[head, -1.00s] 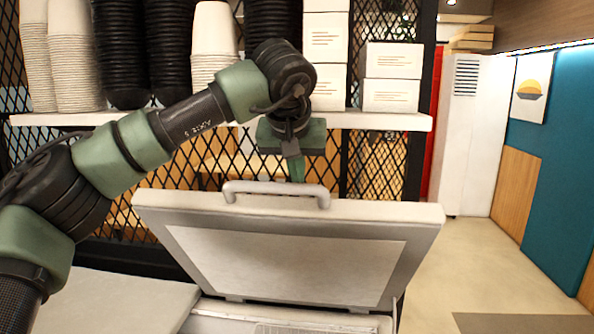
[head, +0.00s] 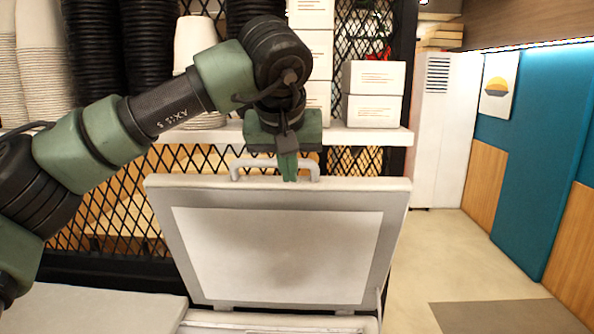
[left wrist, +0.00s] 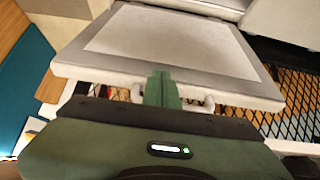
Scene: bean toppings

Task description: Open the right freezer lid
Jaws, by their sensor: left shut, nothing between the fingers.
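The right freezer lid (head: 277,251) stands raised and steeply tilted, with its pale inner panel facing me in the head view. Its handle (head: 243,168) is along the top edge. My left gripper (head: 289,175) is shut and empty, its fingers pointing down at the handle by the lid's top edge; I cannot tell whether they touch it. In the left wrist view the shut fingers (left wrist: 161,88) lie over the lid's edge, and the lid (left wrist: 175,42) fills the upper middle. My right gripper is not in view.
The left freezer lid (head: 90,310) lies flat at the lower left. A white shelf (head: 375,136) behind holds stacked cups and white boxes (head: 373,94). Black mesh (head: 90,225) stands behind the freezer.

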